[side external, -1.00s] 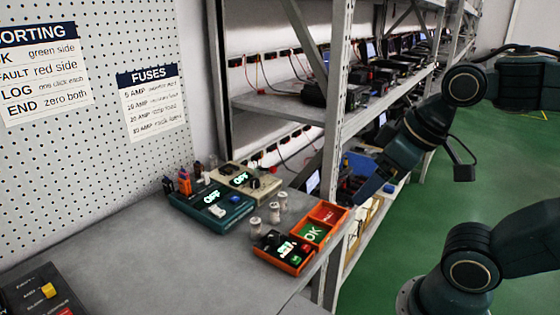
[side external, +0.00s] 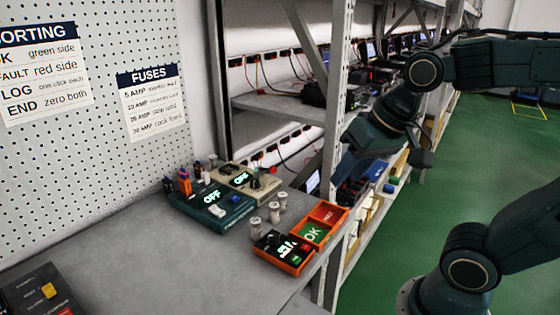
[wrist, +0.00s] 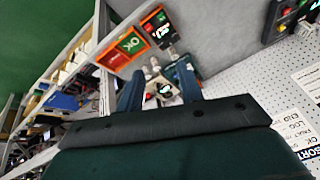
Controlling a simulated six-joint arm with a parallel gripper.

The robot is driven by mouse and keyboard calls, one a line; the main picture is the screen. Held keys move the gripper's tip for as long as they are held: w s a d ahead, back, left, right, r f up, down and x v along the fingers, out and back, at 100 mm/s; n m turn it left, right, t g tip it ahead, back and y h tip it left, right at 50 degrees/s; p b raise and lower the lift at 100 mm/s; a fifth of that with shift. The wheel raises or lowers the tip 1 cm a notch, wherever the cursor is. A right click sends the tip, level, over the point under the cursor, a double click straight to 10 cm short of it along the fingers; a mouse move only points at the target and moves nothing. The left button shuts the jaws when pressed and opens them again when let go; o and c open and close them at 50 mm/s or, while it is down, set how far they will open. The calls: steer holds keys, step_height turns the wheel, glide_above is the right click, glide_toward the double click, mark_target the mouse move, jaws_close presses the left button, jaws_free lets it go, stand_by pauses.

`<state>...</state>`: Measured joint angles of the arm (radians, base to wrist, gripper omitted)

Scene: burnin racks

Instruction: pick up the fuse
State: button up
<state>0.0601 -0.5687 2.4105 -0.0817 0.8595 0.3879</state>
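Several small whitish cylinders, which look like fuses (side external: 275,212), stand upright on the grey bench between the teal device and the orange tray. Which one is the fuse meant I cannot tell. My gripper (side external: 352,140) is in the air, above and to the right of them, touching nothing. In the wrist view my gripper (wrist: 158,82) shows two blue fingers apart with nothing held.
The orange tray (side external: 325,222) with green OK and red sections sits at the bench edge beside a black counter box (side external: 283,252). The teal device (side external: 212,207) and a beige device (side external: 246,181) both read OFF. A shelf upright (side external: 336,110) stands behind.

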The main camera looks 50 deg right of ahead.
steer(key=w+d+f+m+g+y, duration=0.1)
steer(key=w+f+m, duration=0.2)
steer(key=w+m, duration=0.8)
steer(key=m+g+y, duration=0.1)
steer(key=m+y, duration=0.1)
steer(key=m, duration=0.9)
glide_toward(259, 220)
steer(key=shift+x, duration=2.9)
steer(key=shift+w, duration=0.2)
steer(key=shift+x, duration=2.55)
steer(key=shift+s+d, duration=0.1)
steer(key=shift+s, duration=0.05)
steer(key=shift+c, duration=0.5)
steer(key=c, duration=0.6)
